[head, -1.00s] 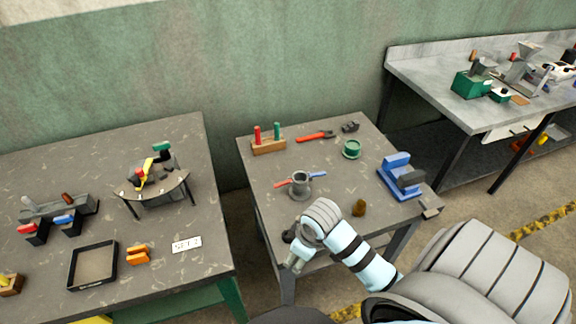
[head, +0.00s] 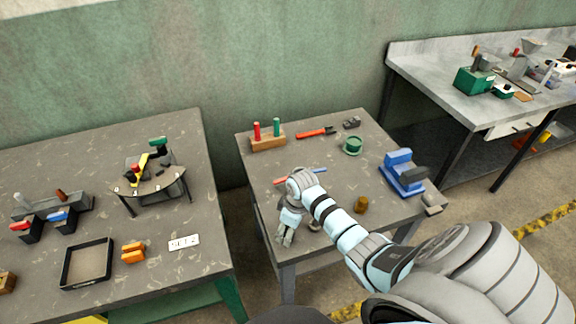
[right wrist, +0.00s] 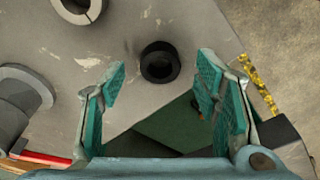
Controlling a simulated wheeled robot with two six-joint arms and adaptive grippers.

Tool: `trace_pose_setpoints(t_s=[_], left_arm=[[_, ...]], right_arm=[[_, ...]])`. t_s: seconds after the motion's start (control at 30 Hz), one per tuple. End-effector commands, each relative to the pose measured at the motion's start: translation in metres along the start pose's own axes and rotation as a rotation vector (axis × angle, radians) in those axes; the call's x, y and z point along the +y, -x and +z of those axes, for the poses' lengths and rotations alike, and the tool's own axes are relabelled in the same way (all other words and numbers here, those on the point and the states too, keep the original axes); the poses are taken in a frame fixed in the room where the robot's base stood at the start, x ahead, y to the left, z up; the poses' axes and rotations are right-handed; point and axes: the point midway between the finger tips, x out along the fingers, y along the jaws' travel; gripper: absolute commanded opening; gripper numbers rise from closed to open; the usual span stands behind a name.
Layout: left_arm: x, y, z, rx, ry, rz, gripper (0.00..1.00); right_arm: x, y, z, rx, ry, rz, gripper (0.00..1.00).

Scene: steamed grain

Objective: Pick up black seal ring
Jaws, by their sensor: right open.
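The black seal ring (right wrist: 160,62) lies flat on the grey table in the right wrist view, close to the table's edge. It is ahead of my right gripper (right wrist: 163,85), roughly midway between the two teal-padded fingers and apart from both. The right gripper is open and empty. In the head view my right gripper (head: 285,237) points down over the front left part of the middle table, and I cannot make out the ring there. My left gripper is not in view.
A grey cylindrical body (right wrist: 14,122) with a red handle (right wrist: 38,158) stands left in the wrist view. A light grey split ring (right wrist: 90,14) lies beyond it. On the middle table are a green round part (head: 352,146), a blue fixture (head: 402,174) and a brown piece (head: 361,204).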

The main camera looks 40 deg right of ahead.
Motion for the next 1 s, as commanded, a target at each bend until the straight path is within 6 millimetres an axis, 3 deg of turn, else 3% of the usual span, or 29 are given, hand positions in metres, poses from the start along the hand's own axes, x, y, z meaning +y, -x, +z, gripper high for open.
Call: trace_pose_setpoints(t_s=[0.1,0.27,0.57,0.87,1.0], left_arm=[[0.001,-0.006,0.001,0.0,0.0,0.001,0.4],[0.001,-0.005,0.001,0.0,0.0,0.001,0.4],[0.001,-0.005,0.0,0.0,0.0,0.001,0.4],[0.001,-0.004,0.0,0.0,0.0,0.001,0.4],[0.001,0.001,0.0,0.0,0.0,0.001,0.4]], right_arm=[[0.0,-0.015,0.001,-0.001,0.001,0.001,0.57],[0.001,-0.014,0.0,0.0,0.001,0.002,0.57],[0.001,-0.013,0.0,0.0,0.001,0.002,0.14],[0.001,-0.012,0.0,0.0,0.0,0.002,0.13],[0.001,0.002,-0.002,0.002,0.0,0.003,0.13]])
